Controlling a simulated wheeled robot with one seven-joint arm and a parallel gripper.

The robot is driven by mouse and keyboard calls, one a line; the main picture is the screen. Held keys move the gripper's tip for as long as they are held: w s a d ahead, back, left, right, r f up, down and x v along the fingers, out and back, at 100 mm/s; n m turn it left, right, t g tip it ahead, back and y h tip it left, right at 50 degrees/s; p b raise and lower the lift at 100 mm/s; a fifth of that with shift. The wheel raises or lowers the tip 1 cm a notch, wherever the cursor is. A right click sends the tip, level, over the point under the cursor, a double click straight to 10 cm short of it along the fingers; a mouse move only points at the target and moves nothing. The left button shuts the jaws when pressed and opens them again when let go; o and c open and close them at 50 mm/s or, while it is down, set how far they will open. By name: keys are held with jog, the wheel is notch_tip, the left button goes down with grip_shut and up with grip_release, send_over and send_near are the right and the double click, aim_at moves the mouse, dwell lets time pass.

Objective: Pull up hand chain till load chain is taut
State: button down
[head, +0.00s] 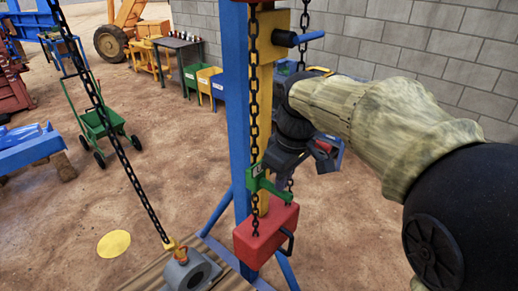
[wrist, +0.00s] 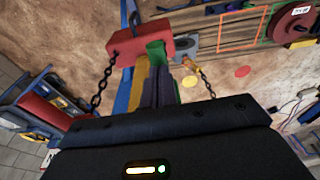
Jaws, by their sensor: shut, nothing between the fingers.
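The hand chain (head: 253,100) is black and hangs down in front of the blue post, past a green bracket (head: 262,186) to a red block (head: 265,236). In the wrist view the red block (wrist: 140,47) and green bracket (wrist: 156,55) lie beyond my fingers. My gripper (head: 281,182) is shut and empty, just right of the green bracket; contact is unclear.
The blue post (head: 240,110) with a yellow panel stands close beside my gripper. A blue handle (head: 308,38) sticks out above it. A green hand cart (head: 97,122) and yellow floor disc (head: 114,243) are to the left. Bare ground lies between.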

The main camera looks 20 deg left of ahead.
jog(key=shift+f+b, duration=0.7)
jog(key=shift+f, duration=0.35)
jog(key=d, duration=0.1)
jog(key=s+d, duration=0.1)
jog(key=d, duration=0.1)
jog(key=s+d+b, duration=0.1)
jog(key=shift+d+r, duration=0.3)
jog(key=shift+d, duration=0.05)
jog(key=s+d+r+p, duration=0.1)
jog(key=d+r+p, duration=0.2)
jog(key=r, duration=0.2)
jog(key=shift+s+d, duration=0.25)
jog(key=shift+d, duration=0.1)
dwell(1.8)
